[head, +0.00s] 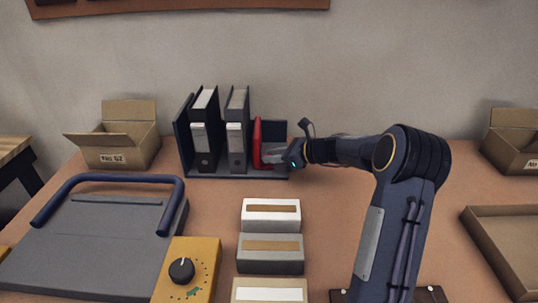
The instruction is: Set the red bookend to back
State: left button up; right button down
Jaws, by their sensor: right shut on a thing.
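The red bookend (257,140) stands upright in the dark file rack (225,176), to the right of two dark binders, a left one (203,135) and a right one (236,135). My right gripper (272,156) reaches in from the right and is shut on the red bookend. The gripper covers part of its lower right side. A gap shows between the right binder and the bookend. My left gripper is not in view.
An open cardboard box (120,145) stands left of the rack. A grey machine with a blue handle (95,240), a yellow dial box (187,272) and several label-fronted boxes (270,240) fill the front. A tray (510,245) lies at right.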

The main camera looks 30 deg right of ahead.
jog(key=s+d, duration=0.1)
jog(key=d, duration=0.2)
jog(key=shift+s+r+p, duration=0.1)
jog(key=shift+s+p, duration=0.3)
jog(key=shift+s+d, duration=0.1)
jog(key=shift+d, duration=0.1)
jog(key=c, duration=1.2)
grip_release()
jog(key=shift+s+d, duration=0.1)
jog(key=shift+o, duration=0.2)
jog(key=v, duration=0.7)
jog(key=shift+s+d+r, duration=0.1)
jog(key=shift+s+d, duration=0.05)
jog(key=shift+s, duration=0.15)
